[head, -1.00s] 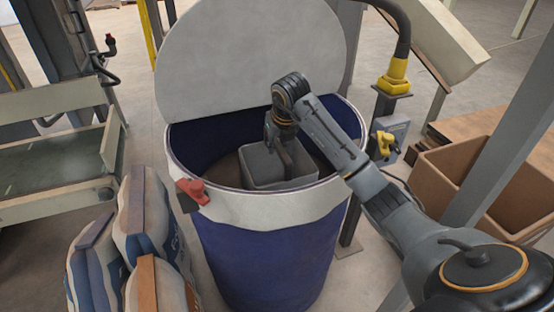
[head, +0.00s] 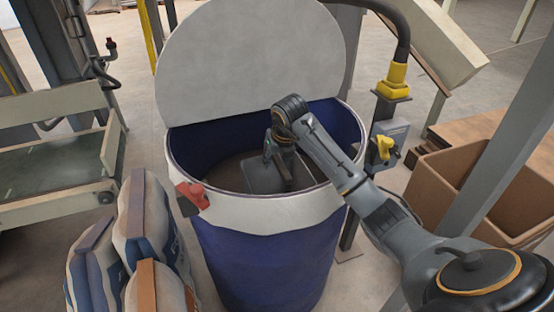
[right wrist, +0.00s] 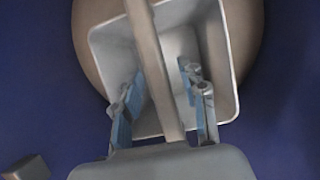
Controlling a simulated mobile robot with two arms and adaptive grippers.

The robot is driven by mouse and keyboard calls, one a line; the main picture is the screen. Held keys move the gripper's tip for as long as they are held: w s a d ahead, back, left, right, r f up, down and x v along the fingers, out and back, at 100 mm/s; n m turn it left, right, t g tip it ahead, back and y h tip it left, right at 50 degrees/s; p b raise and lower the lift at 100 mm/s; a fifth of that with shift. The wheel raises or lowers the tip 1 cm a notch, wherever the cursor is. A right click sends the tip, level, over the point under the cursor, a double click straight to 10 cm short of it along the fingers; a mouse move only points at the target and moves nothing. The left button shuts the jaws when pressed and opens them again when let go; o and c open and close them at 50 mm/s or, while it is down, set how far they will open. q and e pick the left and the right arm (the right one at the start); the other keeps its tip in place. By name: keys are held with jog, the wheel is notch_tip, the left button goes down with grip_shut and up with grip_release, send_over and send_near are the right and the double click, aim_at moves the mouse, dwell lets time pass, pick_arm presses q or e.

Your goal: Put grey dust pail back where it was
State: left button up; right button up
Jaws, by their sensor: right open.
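The grey dust pail (head: 262,180) is inside the blue drum (head: 265,255), low near the brown contents, partly hidden by my right arm. In the right wrist view the pail (right wrist: 222,90) shows from above, its pale handle bar (right wrist: 152,60) crossing its opening. My right gripper (head: 280,165) reaches over the drum's front-right rim to the pail. In the right wrist view its blue-padded fingers (right wrist: 161,80) are spread open, one on each side of the handle bar. Whether they touch it I cannot tell. My left gripper is not in view.
A large round lid (head: 258,60) stands up behind the drum. A red-handled tool (head: 192,197) is on the rim's left. Filled sacks (head: 145,225) lie at the lower left.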

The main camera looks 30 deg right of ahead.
jog(key=shift+r, duration=0.1)
jog(key=v, duration=1.2)
